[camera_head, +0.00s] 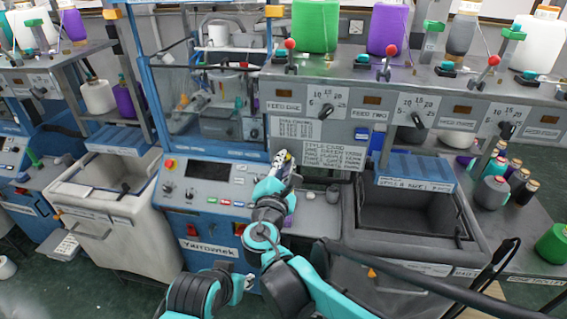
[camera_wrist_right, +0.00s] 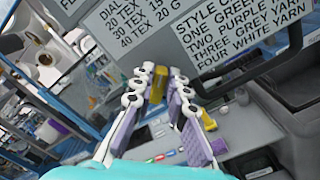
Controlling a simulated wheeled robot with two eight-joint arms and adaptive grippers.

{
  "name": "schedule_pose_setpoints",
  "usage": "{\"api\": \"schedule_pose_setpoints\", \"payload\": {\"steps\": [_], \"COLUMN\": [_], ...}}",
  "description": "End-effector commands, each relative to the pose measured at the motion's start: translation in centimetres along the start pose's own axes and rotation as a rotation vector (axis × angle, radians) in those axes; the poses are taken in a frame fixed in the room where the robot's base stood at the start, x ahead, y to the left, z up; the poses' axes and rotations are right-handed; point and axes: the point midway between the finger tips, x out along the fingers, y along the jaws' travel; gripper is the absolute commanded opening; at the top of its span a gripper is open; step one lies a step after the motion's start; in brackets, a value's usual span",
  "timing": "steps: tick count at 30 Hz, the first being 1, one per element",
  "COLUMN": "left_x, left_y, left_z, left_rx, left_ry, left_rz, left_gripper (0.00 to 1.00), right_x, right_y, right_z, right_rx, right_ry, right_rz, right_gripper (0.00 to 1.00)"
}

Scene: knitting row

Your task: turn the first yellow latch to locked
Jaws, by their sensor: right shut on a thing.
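My right gripper (camera_head: 283,158) is in front of the middle machine, just left of the style card. In the right wrist view its two purple-padded fingers (camera_wrist_right: 170,92) are closed around a small yellow latch (camera_wrist_right: 160,82). The fingers hide part of the latch, and I cannot tell from these frames how far it is turned. In the head view the latch is mostly hidden by the gripper. A part of my left arm shows at the bottom, with what looks like its small gripper (camera_head: 240,286) at the end; its jaws are too small to read.
The style card (camera_head: 335,157) and dial card (camera_head: 297,129) are on the panel beside the right gripper. A control panel (camera_head: 206,187) with knobs lies to the left. A grey bin (camera_head: 470,245) stands to the right. Yarn cones, including a green one (camera_head: 315,25), stand above.

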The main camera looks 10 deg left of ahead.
Motion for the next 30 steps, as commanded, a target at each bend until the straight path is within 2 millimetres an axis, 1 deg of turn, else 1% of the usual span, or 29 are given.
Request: {"api": "schedule_pose_setpoints", "payload": {"steps": [9,18,24,30], "left_x": [0.32,0.55,0.64,0.69], "left_y": [0.00,0.00,0.00,0.00], "left_z": [0.23,0.39,0.46,0.50], "left_rx": [0.000,0.000,0.000,0.000], "left_ry": [0.000,0.000,0.000,0.000], "left_rz": [0.000,0.000,0.000,0.000], "left_gripper": [0.34,0.34,0.34,0.34], "right_x": [0.15,0.17,0.19,0.20], "right_y": [-0.23,-0.41,-0.47,-0.47], "right_z": [-0.02,-0.11,-0.16,-0.18], "right_rx": [0.298,0.549,0.667,0.736], "right_ry": [-0.001,-0.001,-0.001,-0.001], "right_rz": [0.002,0.003,0.004,0.005], "right_gripper": [0.00,0.00,0.00,0.00]}}
